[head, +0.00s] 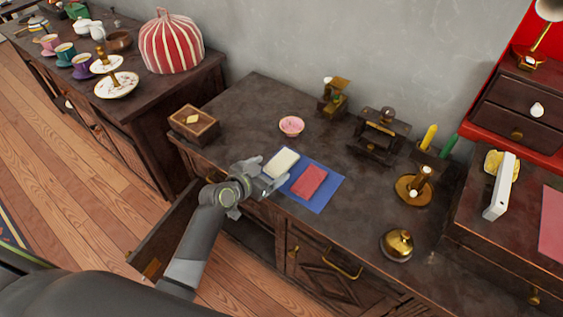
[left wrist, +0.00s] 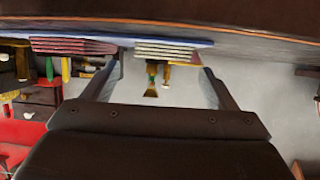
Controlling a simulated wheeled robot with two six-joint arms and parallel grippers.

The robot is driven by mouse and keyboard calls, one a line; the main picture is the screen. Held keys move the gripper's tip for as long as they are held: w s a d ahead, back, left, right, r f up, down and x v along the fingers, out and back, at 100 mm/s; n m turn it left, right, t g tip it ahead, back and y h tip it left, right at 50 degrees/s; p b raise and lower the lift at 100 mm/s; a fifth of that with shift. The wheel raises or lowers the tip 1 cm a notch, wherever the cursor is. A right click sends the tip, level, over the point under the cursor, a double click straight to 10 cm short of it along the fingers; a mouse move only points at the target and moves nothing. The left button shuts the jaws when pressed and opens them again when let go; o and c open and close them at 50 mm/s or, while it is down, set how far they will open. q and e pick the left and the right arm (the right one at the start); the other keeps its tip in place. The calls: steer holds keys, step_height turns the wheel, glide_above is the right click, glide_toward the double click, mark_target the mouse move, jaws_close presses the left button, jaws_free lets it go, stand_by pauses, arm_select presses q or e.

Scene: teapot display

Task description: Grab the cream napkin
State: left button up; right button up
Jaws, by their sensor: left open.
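A folded cream napkin (head: 283,161) lies on the left part of a blue mat (head: 324,199) on the dark counter. A folded red napkin (head: 309,182) lies to its right on the same mat. My left gripper (head: 273,179) is open at the front edge of the cream napkin. In the left wrist view, upside down, the layered edge of the cream napkin (left wrist: 167,50) shows in the gap between the fingers (left wrist: 160,70). The red napkin (left wrist: 72,46) is outside the left finger. I cannot tell whether the fingers touch the cream napkin. My right gripper is not in view.
A pink bowl (head: 291,126) stands behind the napkins. A wooden box (head: 194,125) sits at the counter's left end. A brass bell (head: 397,245) and candle holder (head: 412,190) stand to the right.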

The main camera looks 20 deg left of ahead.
mark_target(281, 162)
arm_select(q)
steer(key=shift+x, duration=2.15)
steer(key=shift+r, duration=0.1)
steer(key=shift+c, duration=0.3)
steer(key=c, duration=1)
